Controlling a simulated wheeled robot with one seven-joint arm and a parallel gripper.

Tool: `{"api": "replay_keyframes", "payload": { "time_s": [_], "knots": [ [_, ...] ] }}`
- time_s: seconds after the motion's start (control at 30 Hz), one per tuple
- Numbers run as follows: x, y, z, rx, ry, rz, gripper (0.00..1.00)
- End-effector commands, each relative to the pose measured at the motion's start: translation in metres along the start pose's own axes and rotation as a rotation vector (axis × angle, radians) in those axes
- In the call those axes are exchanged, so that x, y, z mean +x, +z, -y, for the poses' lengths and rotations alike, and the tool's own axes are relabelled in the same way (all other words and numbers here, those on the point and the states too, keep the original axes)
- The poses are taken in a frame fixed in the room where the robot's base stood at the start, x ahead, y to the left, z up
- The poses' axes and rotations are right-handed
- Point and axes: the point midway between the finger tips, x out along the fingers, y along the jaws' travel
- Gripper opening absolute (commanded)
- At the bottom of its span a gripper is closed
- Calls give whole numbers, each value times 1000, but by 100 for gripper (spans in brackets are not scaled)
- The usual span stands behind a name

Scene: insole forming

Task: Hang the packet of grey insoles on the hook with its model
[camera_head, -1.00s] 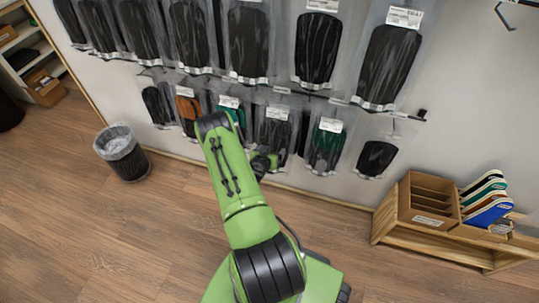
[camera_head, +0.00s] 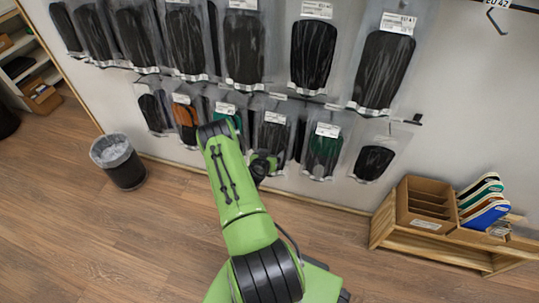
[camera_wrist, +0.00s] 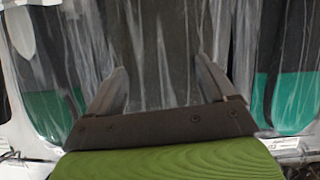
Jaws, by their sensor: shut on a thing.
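A clear packet with a dark grey insole (camera_head: 272,137) and a white label is in the lower row on the wall, between packets with green insoles. My gripper (camera_head: 262,165) is at its lower end, partly hidden by my arm. In the wrist view, my gripper (camera_wrist: 162,78) has its fingers on either side of a clear packet with dark grey content (camera_wrist: 160,50), and is shut on it. I cannot tell whether this packet hangs on a hook. An empty hook (camera_head: 495,20) with an "EU 42" sign is at the upper right.
Green packets (camera_wrist: 290,95) flank the gripper closely. An upper row of black insole packets (camera_head: 245,45) hangs above. A wooden rack (camera_head: 425,205) with coloured insoles stands at the lower right, a waste bin (camera_head: 125,170) at the left.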

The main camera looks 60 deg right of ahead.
Motion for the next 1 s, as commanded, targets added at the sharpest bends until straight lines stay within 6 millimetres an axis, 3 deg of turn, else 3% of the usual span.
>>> {"api": "replay_keyframes", "payload": {
  "time_s": [0.4, 0.43, 0.53, 0.8, 0.87, 1.0],
  "knots": [
    [1, 1, 0, 0, 0, -1, 51],
    [1, 1, 0, 0, 0, -1, 87],
    [1, 1, 0, 0, 0, -1, 100],
    [-5, 1, 0, -1, 0, 2, 100],
    [-15, 1, 0, -2, 1, 3, 100],
    [-52, 0, 1, -8, -3, 5, 100]
  ]
}}
